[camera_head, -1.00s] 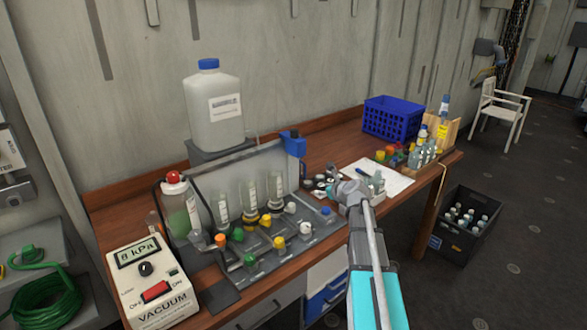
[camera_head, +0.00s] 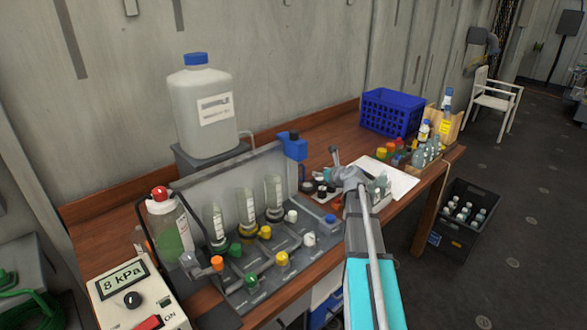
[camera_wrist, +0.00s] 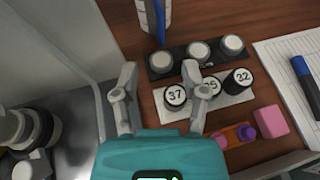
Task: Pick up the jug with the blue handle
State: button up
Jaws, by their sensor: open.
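A clear container with graduation marks (camera_wrist: 150,12) and a blue strip along its side (camera_wrist: 160,22) is cut off by the top edge of the wrist view. It may be the jug with the blue handle. In the head view, a blue part (camera_head: 293,147) stands at the right end of the grey panel; I cannot tell whether it belongs to the jug. My gripper (camera_wrist: 160,82) is open and empty, with its fingers spread above the table, apart from the container. In the head view my gripper (camera_head: 338,170) is over the table right of the panel.
The grey panel rack (camera_head: 240,180) with coloured knobs stands left. A blue crate (camera_head: 392,111) and small bottles (camera_head: 418,155) stand right. A large white canister (camera_head: 203,110) stands behind.

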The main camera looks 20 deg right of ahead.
aim_at(304, 169)
jog(key=shift+a, duration=0.15)
jog(key=shift+w, duration=0.15)
jog(key=shift+b+x, duration=1.65)
jog(key=shift+x, duration=2.4)
jog(key=shift+f, duration=0.1)
